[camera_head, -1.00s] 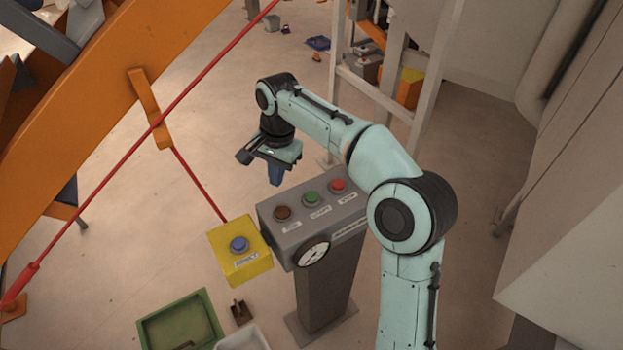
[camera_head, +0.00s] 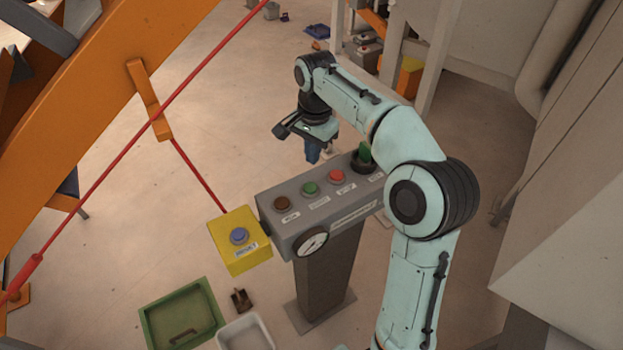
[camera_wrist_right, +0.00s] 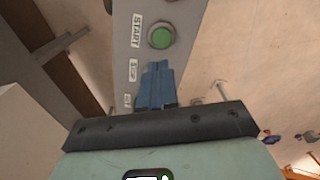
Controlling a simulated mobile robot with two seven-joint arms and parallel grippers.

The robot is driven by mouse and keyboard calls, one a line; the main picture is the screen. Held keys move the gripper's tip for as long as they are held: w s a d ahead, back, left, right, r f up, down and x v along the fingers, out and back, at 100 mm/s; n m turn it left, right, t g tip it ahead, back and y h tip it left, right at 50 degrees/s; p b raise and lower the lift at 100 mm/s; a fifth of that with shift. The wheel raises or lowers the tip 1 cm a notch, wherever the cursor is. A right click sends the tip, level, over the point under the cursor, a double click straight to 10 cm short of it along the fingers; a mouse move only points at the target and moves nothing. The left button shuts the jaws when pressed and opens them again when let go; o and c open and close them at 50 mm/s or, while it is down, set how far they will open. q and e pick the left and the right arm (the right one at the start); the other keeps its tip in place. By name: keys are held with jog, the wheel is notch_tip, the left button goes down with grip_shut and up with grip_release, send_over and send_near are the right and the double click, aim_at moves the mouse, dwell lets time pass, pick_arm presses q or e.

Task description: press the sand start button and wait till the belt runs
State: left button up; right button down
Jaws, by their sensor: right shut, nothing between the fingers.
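The grey button panel (camera_head: 330,213) stands on a dark post, with a brown button (camera_head: 281,203), a green button (camera_head: 309,188) and a red button (camera_head: 336,175) in a row. In the right wrist view the green button (camera_wrist_right: 161,36) has a START label beside it, and a STOP label lies below that. My right gripper (camera_head: 312,158) has its blue fingers shut and empty, pointing down near the panel's far edge. In the wrist view its fingertips (camera_wrist_right: 157,66) appear just below the green button, apart from it, hiding part of the panel. My left gripper is out of view.
A green-topped dark knob (camera_head: 364,154) sits at the panel's right end. A yellow box with a blue button (camera_head: 239,236) adjoins its left end. A green tray (camera_head: 150,325) and a white bin (camera_head: 246,334) are on the floor. A red rod (camera_head: 198,178) slants down at the left.

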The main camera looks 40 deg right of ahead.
aim_at(311, 188)
notch_tip(311, 188, down, 8)
jog(key=shift+f, duration=0.15)
jog(key=shift+w+f, duration=0.15)
jog(key=shift+f, duration=0.65)
jog(key=shift+a, duration=0.1)
